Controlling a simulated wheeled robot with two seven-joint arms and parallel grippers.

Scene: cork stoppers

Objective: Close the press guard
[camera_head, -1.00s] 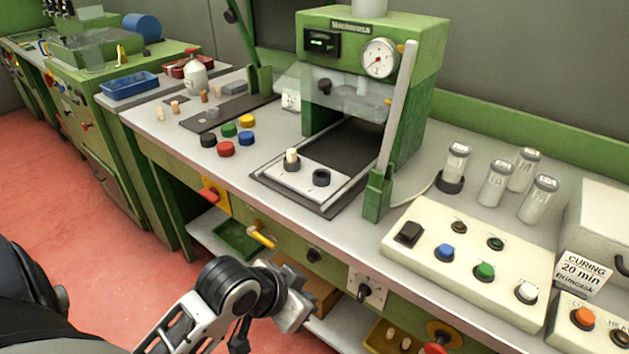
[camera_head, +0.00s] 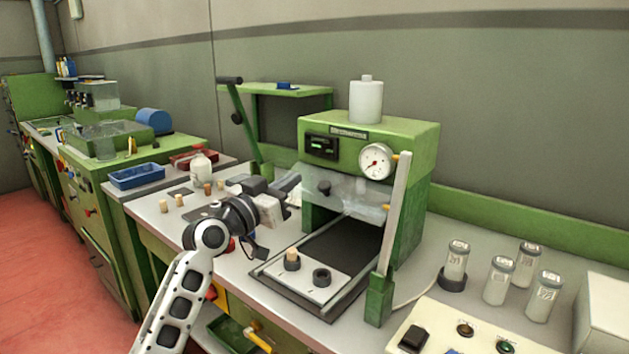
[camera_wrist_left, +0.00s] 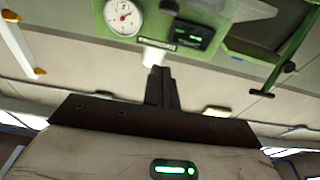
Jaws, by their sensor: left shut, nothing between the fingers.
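The green press (camera_head: 420,141) stands on the bench with its dial gauge on the front. Its clear guard (camera_head: 352,200) is raised, sitting high under the press head, with a dark knob (camera_head: 323,187) on its left part. Below it, the opening over the dark press bed (camera_head: 343,250) is uncovered. My left gripper (camera_head: 295,186) is just left of the knob, shut and empty; I see no clear contact. In the left wrist view, the shut fingers (camera_wrist_left: 160,86) point toward the press, whose gauge (camera_wrist_left: 123,17) shows at the top. My right gripper is out of view.
A light plate with a cork (camera_head: 292,254) and a dark ring (camera_head: 321,277) sits at the front of the bed. A grey lever (camera_head: 395,212) rises at the press's right. Glass jars (camera_head: 500,278) and a button panel stand further right. A white bottle (camera_head: 200,164) is behind my arm.

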